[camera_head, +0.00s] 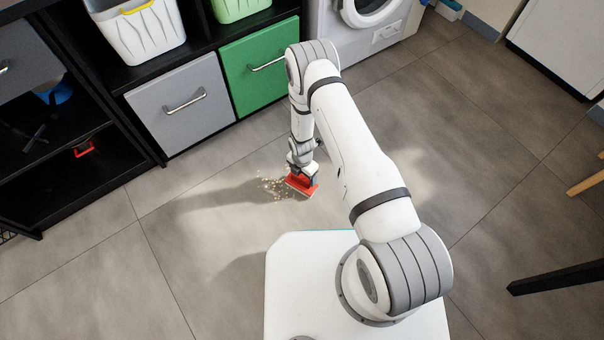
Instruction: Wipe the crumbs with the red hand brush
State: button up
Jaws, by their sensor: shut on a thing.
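The red hand brush (303,187) is in my gripper (304,173), low over the grey tiled floor. My gripper is shut on the brush from above. The fingertips are small and partly hidden against the brush. The crumbs (273,186) are small, yellowish-brown bits scattered on the floor just left of the brush, and some lie right by its left edge. The brush looks at or very close to the floor; I cannot tell whether its bristles touch it.
A black shelf unit with a grey drawer (181,102) and a green drawer (262,66) stands behind the crumbs. A washing machine (367,25) is at the back. A dark furniture leg (555,278) is at the lower right. Floor left of the crumbs is clear.

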jog(key=shift+f, duration=0.4)
